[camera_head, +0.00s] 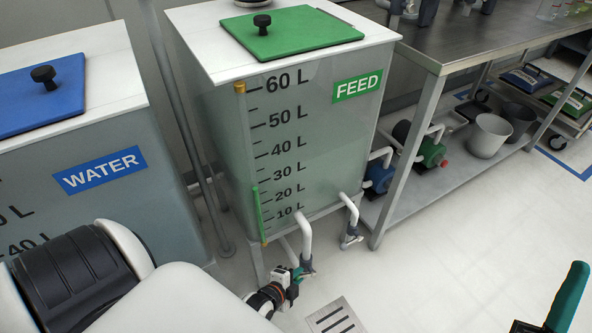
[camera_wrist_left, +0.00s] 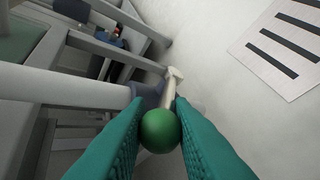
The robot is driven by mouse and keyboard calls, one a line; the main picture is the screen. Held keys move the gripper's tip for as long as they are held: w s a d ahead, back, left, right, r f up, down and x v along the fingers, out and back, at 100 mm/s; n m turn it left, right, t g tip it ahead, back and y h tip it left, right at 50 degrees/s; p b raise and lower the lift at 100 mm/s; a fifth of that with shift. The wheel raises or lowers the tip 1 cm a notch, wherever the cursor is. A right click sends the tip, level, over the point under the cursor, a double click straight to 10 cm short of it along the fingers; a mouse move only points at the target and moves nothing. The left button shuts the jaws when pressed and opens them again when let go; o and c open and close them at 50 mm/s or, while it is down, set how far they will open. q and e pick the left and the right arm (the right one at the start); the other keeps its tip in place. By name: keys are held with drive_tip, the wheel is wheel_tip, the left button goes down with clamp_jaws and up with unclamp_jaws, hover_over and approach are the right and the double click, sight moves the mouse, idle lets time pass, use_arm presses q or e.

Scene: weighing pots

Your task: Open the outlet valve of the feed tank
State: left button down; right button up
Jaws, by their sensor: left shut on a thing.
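The feed tank (camera_head: 320,140) is a translucent box with a green lid and a FEED label. A white outlet pipe (camera_head: 305,238) comes down from its lower front to a grey valve (camera_head: 306,265). My left gripper (camera_head: 291,287) is low beside this valve. In the left wrist view, its teal fingers are shut on a green ball knob (camera_wrist_left: 160,130) at the end of a pale lever (camera_wrist_left: 172,88). The lever runs up beside a grey valve body on a white pipe (camera_wrist_left: 70,85). My right gripper (camera_head: 553,312) shows only partly at the bottom right, one teal finger clear.
A second white outlet pipe (camera_head: 350,212) stands right of the first. The water tank (camera_head: 110,190) is at the left. A metal bench (camera_head: 470,45) with pumps and buckets below is at the right. A slotted floor drain (camera_head: 336,318) lies just right of my left gripper.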

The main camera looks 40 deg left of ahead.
use_arm(q)
drive_tip(key=shift+w+r, duration=0.1)
drive_tip(key=shift+w, duration=0.1)
drive_tip(key=c, duration=1.3)
unclamp_jaws()
drive_tip(key=shift+s, duration=0.15)
use_arm(e)
drive_tip(key=shift+w, duration=0.1)
use_arm(q)
drive_tip(key=shift+s, duration=0.15)
drive_tip(key=shift+p+v, duration=2.6)
drive_tip(key=shift+v, duration=3.15)
use_arm(e)
wheel_tip(320, 180, down, 17)
drive_tip(key=w+d+g+h, duration=0.1)
drive_tip(key=g+h, duration=0.3)
drive_tip(key=g, duration=0.9)
drive_tip(key=shift+w+d+f+m+g+h, duration=0.15)
drive_tip(key=shift+w+d+m+g+h, duration=0.2)
drive_tip(key=shift+d, duration=0.3)
use_arm(q)
drive_tip(key=shift+c, duration=0.2)
